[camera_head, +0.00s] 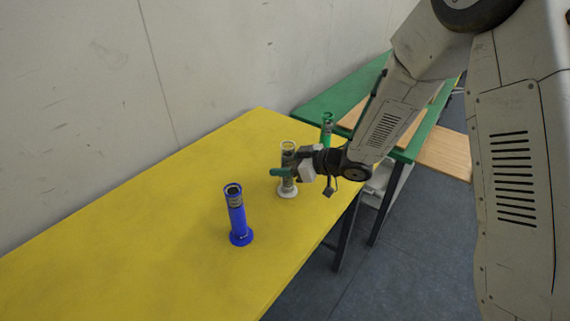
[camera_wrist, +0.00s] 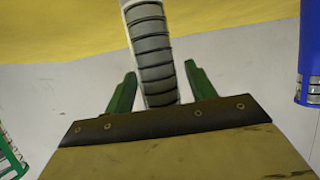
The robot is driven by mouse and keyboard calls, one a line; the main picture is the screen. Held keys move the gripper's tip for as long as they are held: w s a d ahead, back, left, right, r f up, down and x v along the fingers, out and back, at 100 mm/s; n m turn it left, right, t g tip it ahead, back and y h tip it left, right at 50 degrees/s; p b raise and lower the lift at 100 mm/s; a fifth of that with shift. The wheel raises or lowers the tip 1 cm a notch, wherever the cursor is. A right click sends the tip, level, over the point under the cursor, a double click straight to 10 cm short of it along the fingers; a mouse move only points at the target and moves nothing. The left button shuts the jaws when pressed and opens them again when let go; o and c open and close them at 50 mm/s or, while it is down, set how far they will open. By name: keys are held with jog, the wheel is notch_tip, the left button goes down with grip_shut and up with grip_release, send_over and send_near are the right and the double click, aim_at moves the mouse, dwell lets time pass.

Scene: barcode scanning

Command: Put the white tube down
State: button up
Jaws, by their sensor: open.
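The white tube (camera_head: 287,191) stands upright at the right edge of the yellow table (camera_head: 130,230), its white base apparently on the tabletop. Its dark ringed middle shows between the fingers in the wrist view (camera_wrist: 153,60). My gripper (camera_head: 284,172) is open, with its green fingers (camera_wrist: 160,75) on either side of the tube. A small gap shows on each side in the wrist view. Part of the tube is hidden behind the gripper in the head view.
A blue tube (camera_head: 238,218) stands on the yellow table, left and nearer; it also shows in the wrist view (camera_wrist: 309,60). A green tube (camera_head: 327,128) stands behind my gripper by the green table (camera_head: 345,88). The left of the yellow table is clear.

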jog(key=shift+r, duration=0.2)
jog(key=s+d+r+m+t+h, duration=0.1)
jog(key=s+d+r+m+h, duration=0.25)
jog(key=d+r, duration=0.4)
jog(key=s+d+r+m+t+h, duration=0.15)
jog(key=d+r+h, duration=0.3)
jog(key=d, duration=0.65)
jog(key=s+d+r+m+t+h, duration=0.1)
jog(key=s+d+r+m+h, duration=0.3)
jog(key=d, duration=0.5)
jog(key=s+r+m+g, duration=0.1)
jog(key=s+g, duration=0.3)
jog(key=s, duration=0.9)
jog(key=s+a+r+m+g, duration=0.1)
jog(key=s+g, duration=0.3)
jog(key=s, duration=0.9)
jog(key=shift+a+r+m, duration=0.3)
jog(key=shift+r+m, duration=0.35)
jog(key=shift+m, duration=0.15)
